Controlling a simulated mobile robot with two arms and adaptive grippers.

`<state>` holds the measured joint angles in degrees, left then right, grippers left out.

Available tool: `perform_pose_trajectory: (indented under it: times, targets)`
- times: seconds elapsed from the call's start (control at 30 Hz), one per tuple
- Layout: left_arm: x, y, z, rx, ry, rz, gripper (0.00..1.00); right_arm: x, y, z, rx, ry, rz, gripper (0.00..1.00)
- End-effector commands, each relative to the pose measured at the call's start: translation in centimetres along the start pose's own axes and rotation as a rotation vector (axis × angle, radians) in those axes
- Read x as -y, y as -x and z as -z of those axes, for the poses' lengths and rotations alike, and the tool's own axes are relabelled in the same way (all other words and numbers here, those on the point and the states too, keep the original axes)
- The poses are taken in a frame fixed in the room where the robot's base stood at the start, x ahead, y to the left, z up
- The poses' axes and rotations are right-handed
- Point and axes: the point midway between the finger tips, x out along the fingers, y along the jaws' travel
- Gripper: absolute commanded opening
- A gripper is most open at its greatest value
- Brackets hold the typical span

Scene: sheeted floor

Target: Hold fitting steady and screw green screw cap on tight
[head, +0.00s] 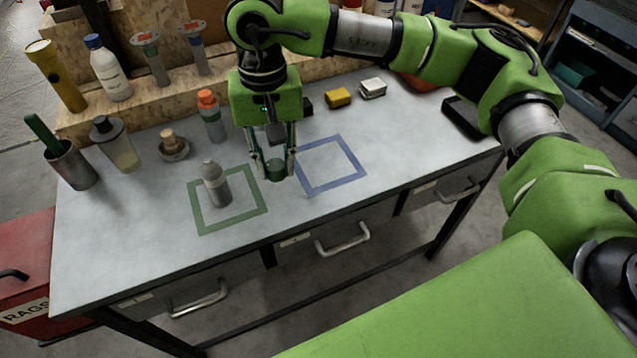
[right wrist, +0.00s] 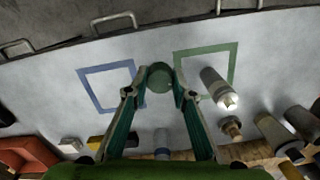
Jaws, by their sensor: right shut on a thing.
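The grey fitting (head: 215,187) stands upright inside the green taped square (head: 262,208) on the bench; it also shows in the right wrist view (right wrist: 217,88). Its narrow top is bare. My right gripper (head: 277,172) points down just right of the fitting, between the green and blue squares. It is shut on the green screw cap (head: 275,169), which sits between its fingertips in the right wrist view (right wrist: 160,77). The cap is apart from the fitting. I cannot tell how far the cap is above the bench. My left gripper is not in view.
The blue taped square (head: 333,188) is empty. An orange-capped bottle (head: 211,117), a small brass-coloured piece (head: 172,147), jars and a grey cup (head: 70,165) stand behind and left. Yellow (head: 338,97) and white blocks (head: 372,88) lie at the back. The bench front is clear.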

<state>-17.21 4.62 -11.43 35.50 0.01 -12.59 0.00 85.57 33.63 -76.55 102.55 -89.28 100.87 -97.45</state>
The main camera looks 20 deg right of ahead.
Motion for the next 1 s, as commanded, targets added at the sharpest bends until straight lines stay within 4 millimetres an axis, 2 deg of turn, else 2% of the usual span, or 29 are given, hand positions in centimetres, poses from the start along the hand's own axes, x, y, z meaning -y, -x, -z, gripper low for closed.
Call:
perform_pose_trajectory:
  times: [0.03,0.2,0.43,0.6,0.9,0.93,1.0]
  targets:
    - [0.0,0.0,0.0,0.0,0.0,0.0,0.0,1.7,1.0,0.8,-0.003,-0.029,0.0,0.0]
    - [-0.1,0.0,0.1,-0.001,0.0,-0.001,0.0,6.4,3.8,2.9,-0.008,-0.143,-0.005,0.0]
    - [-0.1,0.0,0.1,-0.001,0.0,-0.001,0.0,11.0,6.9,4.2,-0.025,-0.267,-0.011,0.0]
    - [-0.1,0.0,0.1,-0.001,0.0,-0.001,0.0,12.5,8.0,4.5,-0.033,-0.313,-0.011,0.0]
    - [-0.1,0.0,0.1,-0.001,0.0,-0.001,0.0,12.8,8.2,4.6,-0.035,-0.323,-0.011,0.0]
    - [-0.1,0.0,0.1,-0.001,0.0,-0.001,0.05,12.8,8.2,4.6,-0.035,-0.323,-0.011,0.0]
    - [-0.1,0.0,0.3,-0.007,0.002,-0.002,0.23,12.8,8.2,4.6,-0.035,-0.322,-0.011,0.0]
